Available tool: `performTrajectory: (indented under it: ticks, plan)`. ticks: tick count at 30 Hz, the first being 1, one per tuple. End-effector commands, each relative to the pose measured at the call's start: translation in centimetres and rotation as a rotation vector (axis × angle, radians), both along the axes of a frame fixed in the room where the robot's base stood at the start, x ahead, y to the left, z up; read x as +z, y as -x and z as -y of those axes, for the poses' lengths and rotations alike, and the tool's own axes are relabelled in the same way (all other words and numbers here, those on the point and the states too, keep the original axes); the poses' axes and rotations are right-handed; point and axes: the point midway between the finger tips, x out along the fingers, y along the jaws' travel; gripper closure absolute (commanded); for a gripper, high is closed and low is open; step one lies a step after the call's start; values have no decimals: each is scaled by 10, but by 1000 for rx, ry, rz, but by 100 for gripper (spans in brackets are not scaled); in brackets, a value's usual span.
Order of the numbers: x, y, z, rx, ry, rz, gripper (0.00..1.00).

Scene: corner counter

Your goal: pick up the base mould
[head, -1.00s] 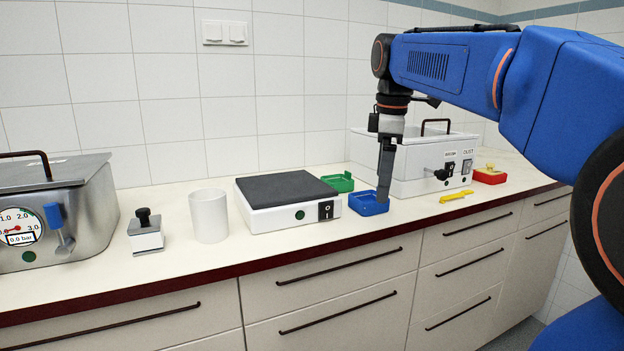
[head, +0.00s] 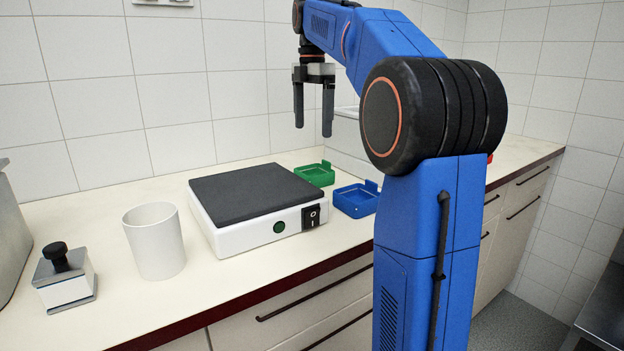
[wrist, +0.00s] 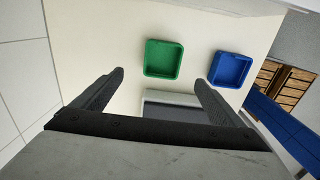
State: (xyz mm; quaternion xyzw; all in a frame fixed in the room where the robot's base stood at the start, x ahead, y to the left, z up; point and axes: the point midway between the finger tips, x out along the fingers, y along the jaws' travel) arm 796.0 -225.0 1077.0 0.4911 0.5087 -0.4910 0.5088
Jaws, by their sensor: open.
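I cannot tell for sure which thing is the base mould. Candidates are a shallow green open tray (head: 315,174) and a shallow blue open tray (head: 356,200), right of the hotplate. Both look empty in the wrist view, green (wrist: 163,59) left of blue (wrist: 230,69). A small metal block with a black knob (head: 65,280) stands at the far left in the head view. My gripper (head: 313,131) points down, open and empty, in the air above the trays' area. In the wrist view its fingertips (wrist: 159,78) are apart, with the green tray beyond them.
A white hotplate with a dark top (head: 256,197) stands left of the trays, its edge between the fingers in the wrist view. A white cup (head: 155,242) stands farther left. The wall is close behind. My arm hides the counter's right part.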

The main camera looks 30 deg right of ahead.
Motion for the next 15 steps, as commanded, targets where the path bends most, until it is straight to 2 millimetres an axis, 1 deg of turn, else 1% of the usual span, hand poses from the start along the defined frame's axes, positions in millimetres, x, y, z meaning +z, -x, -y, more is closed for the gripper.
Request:
performTrajectory:
  ticks: [1,3,9,12,15]
  plan:
    - [-10,1,0,0,-1,-3,8]
    - [-23,1,0,0,-1,-4,8]
    - [-57,1,0,-1,-1,-2,8]
    - [-70,1,0,-1,-1,-2,8]
    - [-79,1,0,-1,-1,-2,8]
